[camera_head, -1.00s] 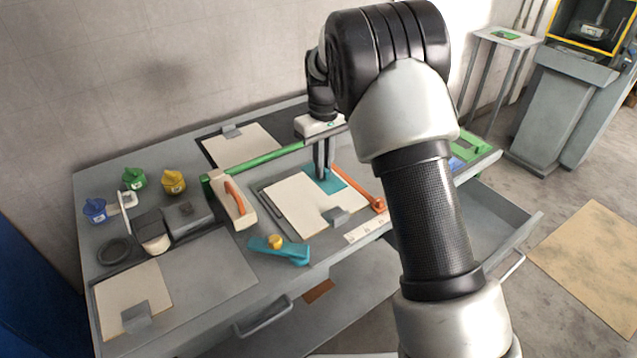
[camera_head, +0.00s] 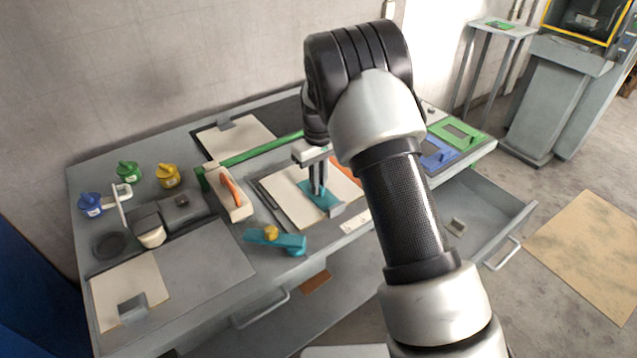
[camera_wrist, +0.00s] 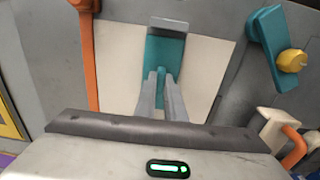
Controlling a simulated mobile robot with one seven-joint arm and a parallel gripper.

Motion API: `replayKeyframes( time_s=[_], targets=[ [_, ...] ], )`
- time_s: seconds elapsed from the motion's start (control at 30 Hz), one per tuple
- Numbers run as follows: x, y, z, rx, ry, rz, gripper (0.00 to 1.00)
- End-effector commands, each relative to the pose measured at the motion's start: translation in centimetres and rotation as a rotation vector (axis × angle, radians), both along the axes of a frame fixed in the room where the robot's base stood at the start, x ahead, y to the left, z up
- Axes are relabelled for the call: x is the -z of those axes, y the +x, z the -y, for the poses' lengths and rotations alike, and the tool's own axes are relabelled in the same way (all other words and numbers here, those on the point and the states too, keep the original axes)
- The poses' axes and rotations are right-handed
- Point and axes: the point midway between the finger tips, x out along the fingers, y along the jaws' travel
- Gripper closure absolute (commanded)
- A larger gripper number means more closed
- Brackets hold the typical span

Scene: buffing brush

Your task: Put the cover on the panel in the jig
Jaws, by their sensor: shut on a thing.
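The teal cover (camera_head: 309,190) is a flat rectangular plate with an upright grip. My gripper (camera_head: 318,192) is shut on that grip. The cover is over the cream panel (camera_head: 283,194) near the table's front edge, with its far end by a grey clip (camera_head: 338,208). In the wrist view, the cover (camera_wrist: 160,50) lies lengthwise over the panel (camera_wrist: 207,70), and my fingers (camera_wrist: 161,75) close on the grip. The clip (camera_wrist: 168,23) is at the cover's far end. I cannot tell whether the cover touches the panel.
A teal lever with a yellow knob (camera_head: 275,240) is at the front left. Blue (camera_head: 437,155) and green (camera_head: 457,133) plates lie at right. A drawer (camera_head: 480,225) stands open below.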

Motion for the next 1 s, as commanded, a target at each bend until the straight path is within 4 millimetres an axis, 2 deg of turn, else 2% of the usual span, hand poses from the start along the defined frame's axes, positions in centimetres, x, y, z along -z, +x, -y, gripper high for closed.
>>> replayKeyframes(
  time_s=[0.03,0.13,0.4,0.53,0.67,1.0],
  targets=[
    [0.2,0.0,0.0,0.0,0.0,0.0,0.89],
    [0.1,0.0,0.0,0.0,0.0,0.0,0.72],
    [0.1,0.0,0.0,0.0,-0.001,-0.001,0.72],
    [-0.6,0.0,0.0,0.0,0.001,0.001,0.72],
    [-2.8,0.1,0.0,-0.001,0.001,0.004,0.72],
    [-9.8,0.0,0.0,0.001,0.001,0.002,0.72]
  ],
)
